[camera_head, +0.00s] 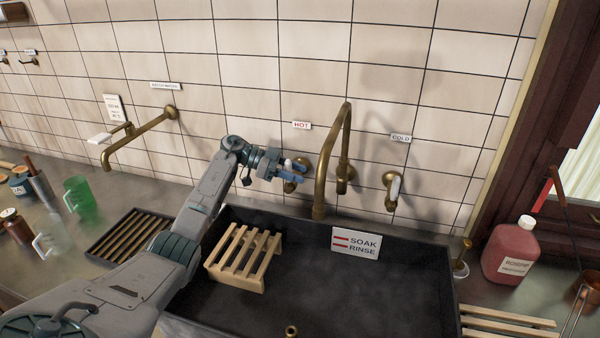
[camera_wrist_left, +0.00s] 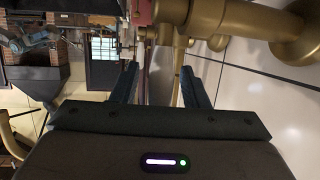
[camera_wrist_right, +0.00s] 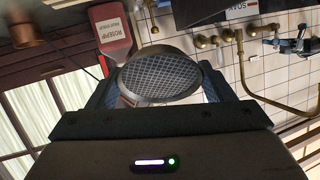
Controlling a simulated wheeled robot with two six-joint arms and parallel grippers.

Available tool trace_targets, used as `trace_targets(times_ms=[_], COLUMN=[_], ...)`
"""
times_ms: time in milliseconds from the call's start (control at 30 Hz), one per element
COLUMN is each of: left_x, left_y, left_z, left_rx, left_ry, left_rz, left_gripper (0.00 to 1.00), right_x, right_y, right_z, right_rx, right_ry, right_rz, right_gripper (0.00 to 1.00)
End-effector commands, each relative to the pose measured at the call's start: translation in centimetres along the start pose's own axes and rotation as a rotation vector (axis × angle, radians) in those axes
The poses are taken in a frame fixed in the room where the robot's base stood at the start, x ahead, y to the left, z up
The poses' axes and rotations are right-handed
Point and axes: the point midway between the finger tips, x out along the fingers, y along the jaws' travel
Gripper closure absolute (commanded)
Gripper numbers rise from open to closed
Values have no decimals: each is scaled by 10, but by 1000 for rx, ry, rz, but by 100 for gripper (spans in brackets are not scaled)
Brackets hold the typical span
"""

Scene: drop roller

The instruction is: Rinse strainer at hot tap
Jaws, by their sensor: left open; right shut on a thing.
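The hot tap (camera_head: 289,187) is a brass valve with a pale lever on the tiled wall, below a red HOT label (camera_head: 301,125). My left gripper (camera_head: 292,171) is open at this tap and partly hides it; contact is unclear. In the left wrist view, brass fittings (camera_wrist_left: 240,18) show close beyond the open fingers. The brass gooseneck spout (camera_head: 344,120) rises over the dark sink (camera_head: 330,295). The strainer (camera_wrist_right: 160,75), a round grey mesh bowl, is in my right gripper (camera_wrist_right: 155,88), which is shut on it.
A slatted wooden rack (camera_head: 243,257) sits in the sink's left part. A SOAK/RINSE sign (camera_head: 356,243) stands at its back edge. The cold tap (camera_head: 393,190) is right of the spout.

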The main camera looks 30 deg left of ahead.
Motion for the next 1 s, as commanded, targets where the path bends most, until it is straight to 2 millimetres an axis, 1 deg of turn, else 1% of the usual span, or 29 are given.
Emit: trace_targets(times_ms=[67,167,400,500,600,700,800,1000], left_x=[-4,-18,-68,-88,-103,-113,-118,-119], left_y=[0,-1,-1,-1,-1,-1,0,0], left_z=[2,4,4,4,2,2,1,0], left_rx=[0,0,2,0,1,0,0,0], left_ry=[-1,-3,-2,-1,-1,0,0,0], left_rz=[-1,-2,-4,-3,-2,-1,0,0], left_gripper=[59,59,59,59,59,59,59,59], right_x=[1,3,10,12,14,14,15,15], right_y=[0,1,5,6,6,7,7,7], right_z=[3,9,29,35,39,42,42,42], right_rx=[0,0,0,0,0,0,0,0], right_ry=[0,0,0,0,0,0,0,0], right_rz=[0,0,0,0,0,0,0,0], right_gripper=[48,48,48,48,48,48,48,48])
